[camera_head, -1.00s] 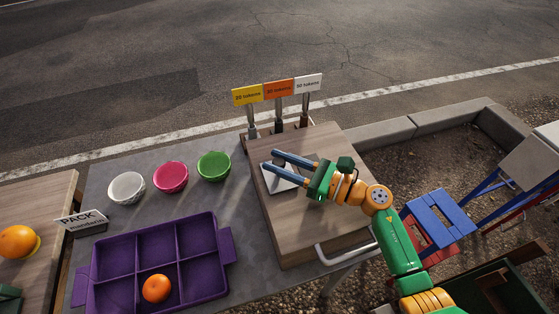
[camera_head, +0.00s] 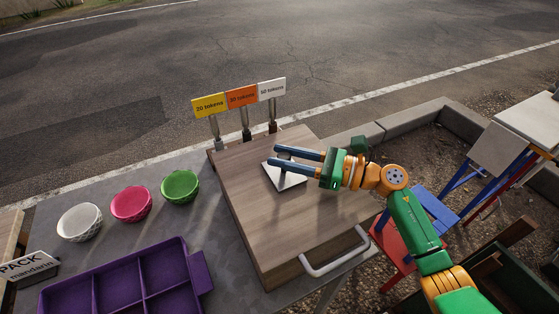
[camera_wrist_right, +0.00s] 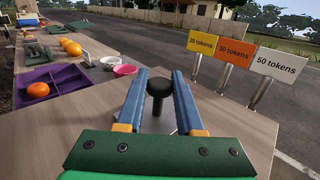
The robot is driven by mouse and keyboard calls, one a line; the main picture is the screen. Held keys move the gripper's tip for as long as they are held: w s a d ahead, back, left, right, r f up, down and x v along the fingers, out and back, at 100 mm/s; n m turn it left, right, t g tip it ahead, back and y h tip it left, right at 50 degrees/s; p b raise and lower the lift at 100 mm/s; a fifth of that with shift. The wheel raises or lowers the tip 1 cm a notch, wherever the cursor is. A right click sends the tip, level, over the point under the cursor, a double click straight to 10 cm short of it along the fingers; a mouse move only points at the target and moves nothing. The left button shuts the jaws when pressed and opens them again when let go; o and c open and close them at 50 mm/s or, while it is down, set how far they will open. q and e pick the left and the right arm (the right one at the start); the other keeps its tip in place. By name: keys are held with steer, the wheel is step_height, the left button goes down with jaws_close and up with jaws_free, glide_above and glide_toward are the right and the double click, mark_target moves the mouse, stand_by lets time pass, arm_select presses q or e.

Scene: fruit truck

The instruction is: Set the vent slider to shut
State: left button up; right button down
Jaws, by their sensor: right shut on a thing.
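The vent slider shows in the head view as a pale metal plate (camera_head: 287,181) on top of the wooden box (camera_head: 245,200). Its black knob (camera_wrist_right: 160,88) stands upright between my fingers in the right wrist view. My right gripper (camera_head: 275,155) reaches over the plate from the right, its blue fingers shut on the knob. In the head view the fingers cover part of the plate, and I cannot make out the knob or any vent opening. My left gripper is not in view.
Price signs (camera_head: 240,97) stand along the box's back edge. A metal handle (camera_head: 333,255) sticks out at its front right. White, pink and green bowls (camera_head: 180,186) and a purple tray (camera_head: 115,280) lie to the left.

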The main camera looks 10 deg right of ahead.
steer(key=c, duration=0.5)
jaws_free()
steer(key=shift+w, duration=0.1)
steer(key=shift+d+f+b, duration=0.15)
steer(key=shift+d+b, duration=0.15)
steer(key=b+v, duration=0.3)
steer(key=v, duration=0.3)
steer(key=shift+d, duration=0.1)
steer(key=shift+s+d, duration=0.15)
steer(key=shift+s, duration=0.15)
